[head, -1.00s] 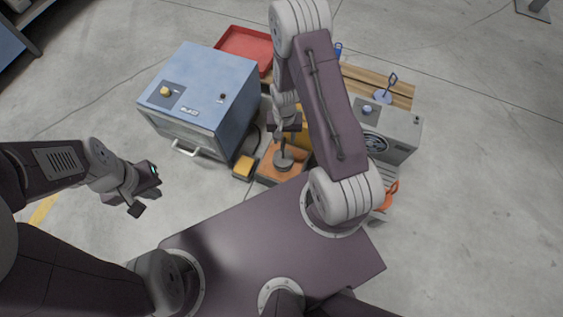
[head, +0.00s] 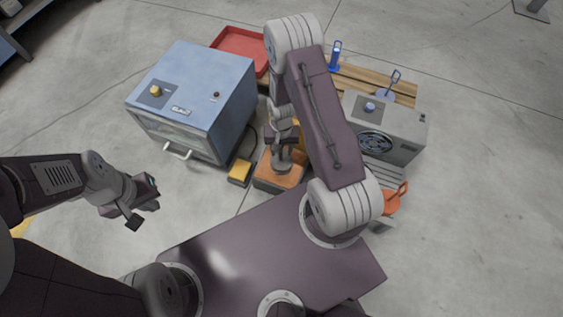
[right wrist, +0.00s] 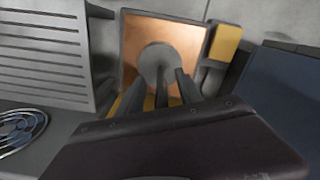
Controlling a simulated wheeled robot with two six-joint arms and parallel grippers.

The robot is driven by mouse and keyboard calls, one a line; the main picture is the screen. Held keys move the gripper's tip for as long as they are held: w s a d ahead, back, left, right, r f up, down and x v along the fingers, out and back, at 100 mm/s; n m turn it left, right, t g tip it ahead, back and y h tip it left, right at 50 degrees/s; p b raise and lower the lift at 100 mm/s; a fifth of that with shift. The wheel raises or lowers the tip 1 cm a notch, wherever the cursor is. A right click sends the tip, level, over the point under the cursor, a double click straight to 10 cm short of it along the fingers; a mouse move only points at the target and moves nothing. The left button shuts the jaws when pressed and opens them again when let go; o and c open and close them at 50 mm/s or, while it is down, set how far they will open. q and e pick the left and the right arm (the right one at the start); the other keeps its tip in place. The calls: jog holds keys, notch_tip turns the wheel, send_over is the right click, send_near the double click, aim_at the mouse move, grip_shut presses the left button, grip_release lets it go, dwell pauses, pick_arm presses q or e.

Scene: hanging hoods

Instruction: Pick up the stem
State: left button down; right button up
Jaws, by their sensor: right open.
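The grey stem (head: 282,163) stands upright with its round disc on an orange-topped block (head: 270,181), in the middle of the head view. In the right wrist view the stem's disc (right wrist: 157,62) lies on the copper-coloured top. My right gripper (head: 281,138) is above the block, pointing down at the stem. In the right wrist view its fingers (right wrist: 162,92) are open, one on each side of the stem's upright post; I cannot tell whether they touch it. My left gripper (head: 146,202) is open and empty, off to the left above the floor.
A blue box with a glass front and handle (head: 207,85) stands left of the block. A small yellow-topped block (head: 240,171) sits between them. A grey unit with a round grille (head: 400,130) stands at right. A red tray (head: 237,45) is behind. Floor at left is clear.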

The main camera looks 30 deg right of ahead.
grip_shut()
dwell(1.3)
